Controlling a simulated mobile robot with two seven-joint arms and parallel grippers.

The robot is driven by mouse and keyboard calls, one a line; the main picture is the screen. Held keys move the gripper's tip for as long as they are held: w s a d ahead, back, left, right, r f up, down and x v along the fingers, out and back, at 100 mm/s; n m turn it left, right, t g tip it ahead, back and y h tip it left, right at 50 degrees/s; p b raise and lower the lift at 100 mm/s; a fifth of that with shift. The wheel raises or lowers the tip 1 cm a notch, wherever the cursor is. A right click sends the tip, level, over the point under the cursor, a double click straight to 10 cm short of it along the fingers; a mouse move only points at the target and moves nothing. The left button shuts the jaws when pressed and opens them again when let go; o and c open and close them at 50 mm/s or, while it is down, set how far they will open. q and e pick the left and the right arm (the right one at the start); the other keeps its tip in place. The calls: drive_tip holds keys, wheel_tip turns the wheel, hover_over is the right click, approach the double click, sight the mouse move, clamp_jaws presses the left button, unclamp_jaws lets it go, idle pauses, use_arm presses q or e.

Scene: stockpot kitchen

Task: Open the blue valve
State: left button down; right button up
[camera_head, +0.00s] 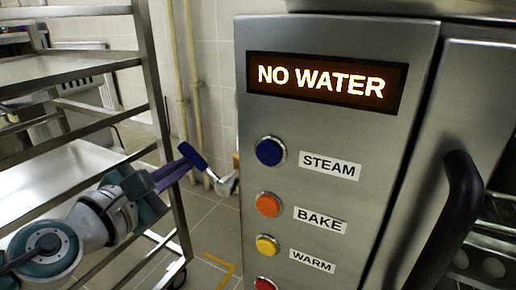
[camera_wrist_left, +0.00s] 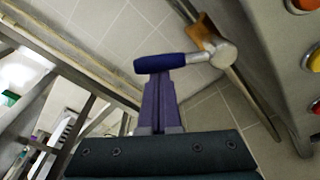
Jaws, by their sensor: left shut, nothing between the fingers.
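The blue valve has a blue lever handle (camera_head: 193,156) that slopes down right to a silver body (camera_head: 224,184), beside the steel oven. In the left wrist view the blue handle (camera_wrist_left: 165,62) points left from the silver valve body (camera_wrist_left: 223,54), across the line of its pipe. My left gripper (camera_head: 184,168) is shut, with its purple fingers together. Its fingertips (camera_wrist_left: 157,76) are right at the handle's underside; I cannot tell whether they touch it. Nothing is held between them. My right gripper is not in view.
The steel oven (camera_head: 330,130) on the right shows a lit "NO WATER" display (camera_head: 325,83) and several coloured buttons. A steel rack (camera_head: 152,70) stands on the left, close to my left arm. Pipes run up the tiled wall behind. Floor shows between rack and oven.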

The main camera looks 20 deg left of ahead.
sight(186, 154)
use_arm(q)
drive_tip(key=shift+r, duration=0.15)
drive_tip(key=shift+d+r+m+p, duration=0.35)
drive_tip(key=shift+r+m+p, duration=0.3)
drive_tip(key=shift+m+p, duration=0.35)
drive_tip(key=shift+s+d+r+m+y+p, duration=0.1)
drive_tip(key=shift+d+r+m+y+p, duration=0.4)
drive_tip(key=shift+m+p, duration=0.65)
drive_tip(key=shift+d+r+m+t+p, duration=0.4)
drive_tip(key=shift+d+r+m+p, duration=0.25)
drive_tip(key=shift+m, duration=0.5)
drive_tip(key=shift+s+d+r+m+p, duration=0.1)
drive_tip(key=shift+d+r+m+p, duration=0.05)
drive_tip(key=shift+d+m+p, duration=0.7)
drive_tip(key=shift+d, duration=0.15)
